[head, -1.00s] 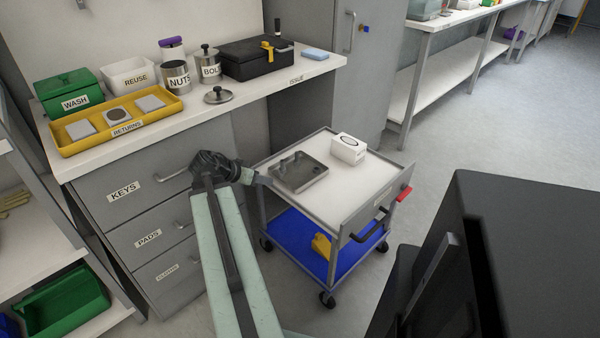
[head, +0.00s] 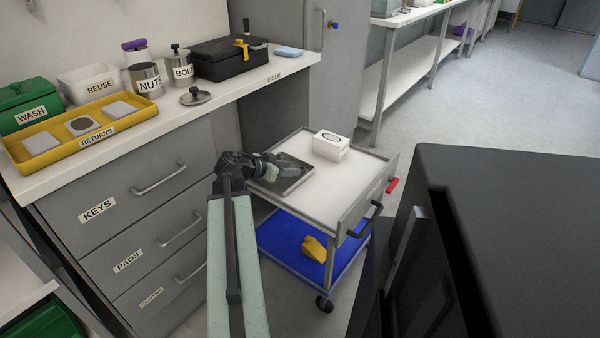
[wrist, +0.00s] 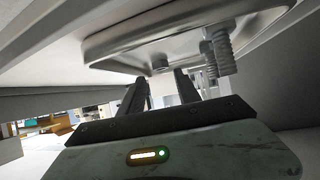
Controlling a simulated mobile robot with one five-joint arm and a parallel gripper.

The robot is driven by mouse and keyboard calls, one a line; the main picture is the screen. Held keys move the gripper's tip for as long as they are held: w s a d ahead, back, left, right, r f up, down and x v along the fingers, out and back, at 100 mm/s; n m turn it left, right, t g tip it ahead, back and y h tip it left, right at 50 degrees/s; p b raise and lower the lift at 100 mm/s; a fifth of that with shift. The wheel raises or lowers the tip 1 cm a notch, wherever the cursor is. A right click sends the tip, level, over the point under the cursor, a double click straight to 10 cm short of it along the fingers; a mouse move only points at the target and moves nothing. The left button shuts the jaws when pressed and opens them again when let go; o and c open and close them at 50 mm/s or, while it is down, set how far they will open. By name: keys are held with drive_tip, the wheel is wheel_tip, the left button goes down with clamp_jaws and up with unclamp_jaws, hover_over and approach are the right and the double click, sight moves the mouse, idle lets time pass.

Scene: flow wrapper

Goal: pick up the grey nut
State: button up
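A small grey nut (wrist: 160,66) lies in the shallow grey metal tray (wrist: 115,45), which fills the top of the wrist view. My gripper (wrist: 162,92) is open, its two dark fingers apart and pointing toward the nut, with nothing visible between them. A threaded grey bolt (wrist: 219,50) is in the tray to the right of the nut. In the head view my gripper (head: 276,166) is over the tray (head: 296,183) on the cart top, and the nut cannot be made out there.
The cart (head: 318,193) has a white top with a white box (head: 330,145) behind the tray, and a blue lower shelf with a yellow object (head: 314,248). The drawer counter (head: 140,143) stands left, with canisters and a yellow tray (head: 45,150). A black body (head: 520,200) fills the right.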

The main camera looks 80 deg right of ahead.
sight(304, 169)
drive_tip(key=b+x, duration=0.2)
drive_tip(key=x, duration=0.2)
drive_tip(key=shift+d+f, duration=0.2)
drive_tip(key=shift+f, duration=0.05)
drive_tip(key=shift+r, duration=0.1)
clamp_jaws()
wheel_tip(304, 169, up, 10)
drive_tip(key=p, duration=1)
drive_tip(key=shift+s, duration=0.15)
